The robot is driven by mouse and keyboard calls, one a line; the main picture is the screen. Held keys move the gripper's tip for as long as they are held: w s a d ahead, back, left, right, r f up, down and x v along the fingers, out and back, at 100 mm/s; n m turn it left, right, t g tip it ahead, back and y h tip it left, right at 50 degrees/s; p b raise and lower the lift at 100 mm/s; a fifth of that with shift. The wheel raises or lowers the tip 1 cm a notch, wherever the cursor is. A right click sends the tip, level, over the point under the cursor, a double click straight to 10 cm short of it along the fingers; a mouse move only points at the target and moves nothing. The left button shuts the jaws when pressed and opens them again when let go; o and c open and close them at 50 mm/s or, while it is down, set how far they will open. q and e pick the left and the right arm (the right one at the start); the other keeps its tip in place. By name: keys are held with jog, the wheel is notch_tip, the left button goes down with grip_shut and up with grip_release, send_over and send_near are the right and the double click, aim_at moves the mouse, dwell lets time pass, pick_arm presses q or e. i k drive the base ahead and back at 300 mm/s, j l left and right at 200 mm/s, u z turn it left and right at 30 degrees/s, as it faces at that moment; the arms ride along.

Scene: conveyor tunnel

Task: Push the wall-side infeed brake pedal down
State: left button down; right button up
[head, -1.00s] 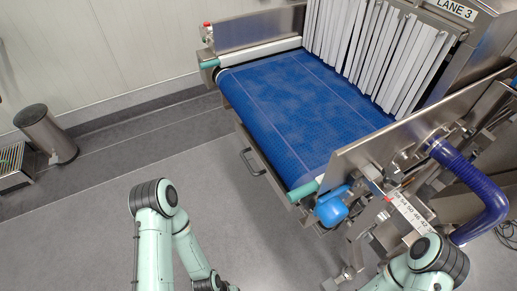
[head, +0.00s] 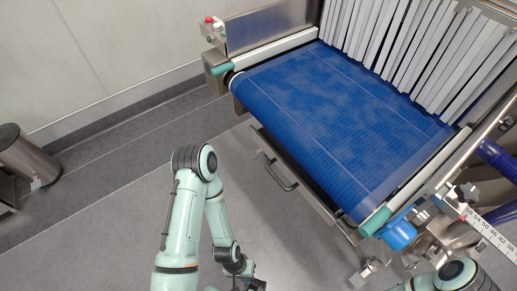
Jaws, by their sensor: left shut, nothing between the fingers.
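The wall-side infeed brake pedal cannot be made out; the wall-side infeed corner (head: 217,68) of the conveyor is in view, but the foot of its leg is hidden or too small to tell. The infeed end has a blue belt (head: 335,115) and a drawer-like front with a grey handle (head: 280,172). What looks like a caster foot (head: 370,270) stands at the other infeed corner, at lower right. My left gripper (head: 250,284) is shut and empty at the bottom edge, over the floor in front of the conveyor, well apart from the wall-side corner. My right gripper is out of view.
A pale wall (head: 110,50) runs behind the conveyor. A steel bin (head: 27,157) stands at the left. White strip curtains (head: 420,55) hang at the tunnel mouth. A blue motor (head: 398,235) sits at the near corner. The grey floor (head: 110,215) at left is clear.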

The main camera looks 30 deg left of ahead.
aim_at(253, 154)
jog(key=j+z, duration=0.35)
jog(key=j, duration=0.15)
jog(key=j+z, duration=0.35)
jog(key=j, duration=0.2)
jog(key=k+j+z, duration=0.1)
jog(key=j+z, duration=0.25)
jog(key=j, duration=0.15)
jog(key=k+j+z, duration=0.2)
jog(key=j+z, duration=0.15)
jog(key=k+j+z, duration=0.15)
jog(key=j, duration=0.2)
jog(key=j+z, duration=0.15)
jog(key=j, duration=0.2)
jog(key=k+j+z, duration=0.2)
jog(key=j+z, duration=0.1)
jog(key=j, duration=0.45)
jog(key=k+j+z, duration=0.1)
jog(key=j, duration=0.45)
jog(key=i+j+u, duration=0.15)
jog(key=i+j, duration=0.45)
jog(key=j, duration=0.1)
